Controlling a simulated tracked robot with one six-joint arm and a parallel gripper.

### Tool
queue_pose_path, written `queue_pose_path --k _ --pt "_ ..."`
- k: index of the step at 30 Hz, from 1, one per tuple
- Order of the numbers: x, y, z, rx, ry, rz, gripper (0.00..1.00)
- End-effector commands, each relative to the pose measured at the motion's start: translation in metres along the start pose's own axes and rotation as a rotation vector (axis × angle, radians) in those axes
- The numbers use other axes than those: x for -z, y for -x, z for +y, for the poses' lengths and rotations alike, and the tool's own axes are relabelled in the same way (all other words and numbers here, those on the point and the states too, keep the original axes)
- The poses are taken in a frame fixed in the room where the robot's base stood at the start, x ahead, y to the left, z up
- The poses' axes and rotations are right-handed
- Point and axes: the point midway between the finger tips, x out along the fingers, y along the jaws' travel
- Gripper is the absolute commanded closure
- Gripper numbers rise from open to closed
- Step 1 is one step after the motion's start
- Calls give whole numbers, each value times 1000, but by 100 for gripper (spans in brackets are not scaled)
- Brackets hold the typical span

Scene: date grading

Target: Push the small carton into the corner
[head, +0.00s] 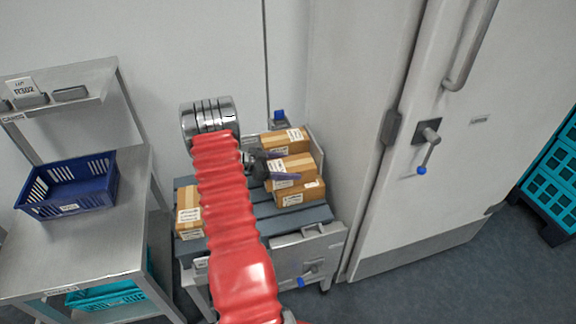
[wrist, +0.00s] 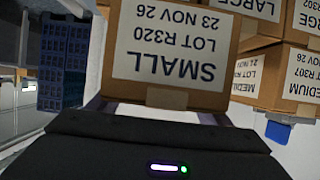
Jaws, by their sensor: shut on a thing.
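The small carton (wrist: 170,50) is brown with a white label reading SMALL, upside down in the wrist view. My gripper (wrist: 158,108) is shut on it, with a finger at each side. In the head view the carton (head: 291,164) is the middle one of the group at the right of the slatted trolley (head: 264,218), and my gripper (head: 279,168) reaches it from the left. Its underside is hidden, so I cannot tell whether it rests on anything. The trolley's back right corner is largely hidden behind the cartons.
One carton (head: 283,142) stands behind the small one, another (head: 300,193) in front. A separate carton (head: 188,213) sits at the trolley's left. A steel table (head: 100,235) with a blue crate (head: 68,188) is at left. A white door (head: 440,190) is close on the right.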

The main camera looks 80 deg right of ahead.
Motion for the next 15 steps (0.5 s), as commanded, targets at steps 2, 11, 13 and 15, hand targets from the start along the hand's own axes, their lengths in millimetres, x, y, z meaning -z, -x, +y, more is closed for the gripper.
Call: queue_pose_path --k 2,11,13,15 --pt "0 0 -1 1 -1 2 77" --pt "-1 0 -1 1 -1 1 77" --pt "-1 0 -1 1 -1 2 27" --pt "-1 0 -1 1 -1 1 22"
